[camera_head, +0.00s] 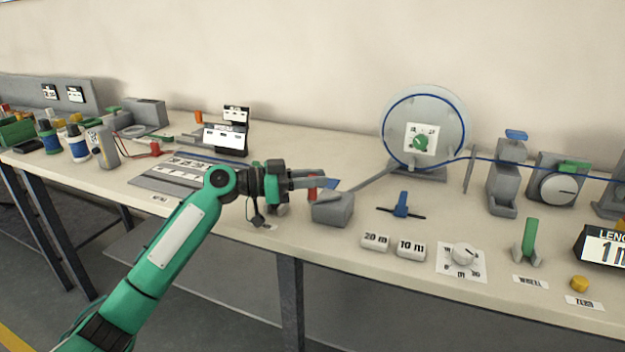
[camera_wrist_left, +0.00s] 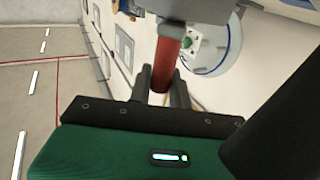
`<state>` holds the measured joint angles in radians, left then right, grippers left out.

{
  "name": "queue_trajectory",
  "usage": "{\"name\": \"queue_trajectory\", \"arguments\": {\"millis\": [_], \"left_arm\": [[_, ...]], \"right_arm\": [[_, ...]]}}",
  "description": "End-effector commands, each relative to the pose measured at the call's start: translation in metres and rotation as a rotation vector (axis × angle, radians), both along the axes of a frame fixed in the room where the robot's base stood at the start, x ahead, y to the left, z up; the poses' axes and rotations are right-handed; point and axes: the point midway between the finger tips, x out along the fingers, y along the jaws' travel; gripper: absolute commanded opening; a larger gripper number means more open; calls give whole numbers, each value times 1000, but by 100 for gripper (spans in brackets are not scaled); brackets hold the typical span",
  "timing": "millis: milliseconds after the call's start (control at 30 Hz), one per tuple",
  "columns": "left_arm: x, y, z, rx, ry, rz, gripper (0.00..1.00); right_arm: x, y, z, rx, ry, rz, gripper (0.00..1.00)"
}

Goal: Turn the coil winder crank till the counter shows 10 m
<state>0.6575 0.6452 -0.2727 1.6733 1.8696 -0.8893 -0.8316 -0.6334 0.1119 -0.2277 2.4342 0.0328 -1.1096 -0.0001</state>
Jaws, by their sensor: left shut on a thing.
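The coil winder's clear reel (camera_head: 424,105) with a blue rim stands at the back right, with a green knob on a white plate at its middle. The red crank handle (camera_head: 312,188) is between the fingers of my left gripper (camera_head: 308,182), which is shut on it. It also shows in the left wrist view (camera_wrist_left: 167,58), upright between the dark fingers (camera_wrist_left: 163,88). A grey block (camera_head: 333,209) sits just right of the handle, with a grey bar running toward the reel. The length counter (camera_head: 605,247) is cut off at the right edge; its display begins with a 1.
Blocks marked 20 m (camera_head: 375,242) and 10 m (camera_head: 411,250), a dial (camera_head: 463,255), a green lever (camera_head: 529,240) and a yellow button (camera_head: 579,283) line the front edge. A blue strand runs right from the reel past grey devices. Spools (camera_head: 77,145) crowd the left.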

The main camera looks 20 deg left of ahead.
Motion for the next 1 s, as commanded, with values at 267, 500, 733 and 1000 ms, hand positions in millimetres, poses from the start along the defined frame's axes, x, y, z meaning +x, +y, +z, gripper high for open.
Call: {"name": "queue_trajectory", "arguments": {"millis": [267, 500, 733, 1000], "left_arm": [[0, 0, 2, -2, -3, 2, 0], [0, 0, 1, 0, -1, 1, 39], [-2, 5, 0, -1, 0, 2, 39], [-25, 48, -2, 1, 0, 5, 39]], "right_arm": [[0, 0, 0, 0, 0, 0, 0], [0, 0, 0, 0, 1, -1, 0], [0, 0, 0, 1, -1, -1, 0], [4, 11, -4, 29, -52, 15, 0]]}}
